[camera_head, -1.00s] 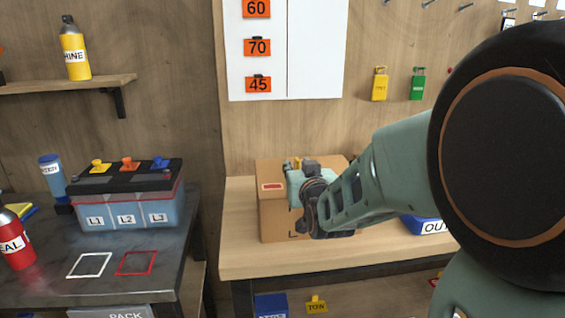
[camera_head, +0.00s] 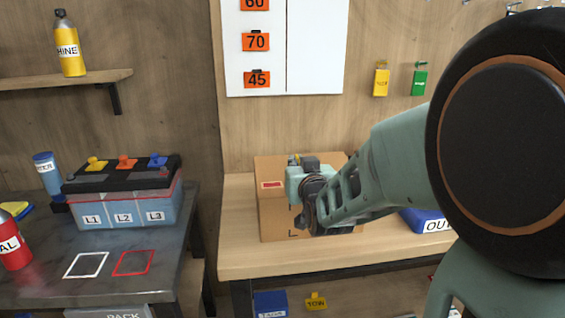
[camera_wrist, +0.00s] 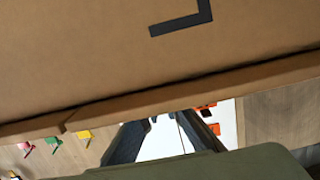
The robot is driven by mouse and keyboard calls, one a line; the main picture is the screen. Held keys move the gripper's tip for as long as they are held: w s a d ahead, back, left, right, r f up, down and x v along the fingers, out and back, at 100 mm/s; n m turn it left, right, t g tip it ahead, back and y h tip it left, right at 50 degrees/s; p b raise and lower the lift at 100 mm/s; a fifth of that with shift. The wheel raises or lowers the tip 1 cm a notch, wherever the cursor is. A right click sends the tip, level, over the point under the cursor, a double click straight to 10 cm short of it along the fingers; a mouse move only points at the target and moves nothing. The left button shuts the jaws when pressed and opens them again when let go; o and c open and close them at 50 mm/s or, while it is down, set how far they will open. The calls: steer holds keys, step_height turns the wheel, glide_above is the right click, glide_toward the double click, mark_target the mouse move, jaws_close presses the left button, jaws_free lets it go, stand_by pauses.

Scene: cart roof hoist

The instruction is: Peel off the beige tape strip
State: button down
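A brown cardboard box (camera_head: 274,218) stands on the light wooden bench, with a small red-and-white label on its upper left face. My gripper (camera_head: 296,172) is at the upper part of the box, and my wrist covers much of its front. In the wrist view the box (camera_wrist: 90,60) fills the upper part, with a black corner mark on its face. The two dark fingers of my gripper (camera_wrist: 168,118) stand apart at the box's edge, with a white board showing between them. I cannot make out the beige tape strip in either view.
A blue bin (camera_head: 428,220) marked OUT sits right of the box, partly behind my arm. A dark table at left holds a battery (camera_head: 125,198) and a red bottle (camera_head: 13,246). The light bench (camera_head: 237,255) is bare in front of the box.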

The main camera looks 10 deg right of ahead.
mark_target(297, 156)
steer(key=shift+r+p, duration=0.65)
steer(key=shift+r, duration=0.95)
stand_by(1.2)
steer(key=shift+r+p, duration=1.45)
steer(key=shift+r, duration=1.45)
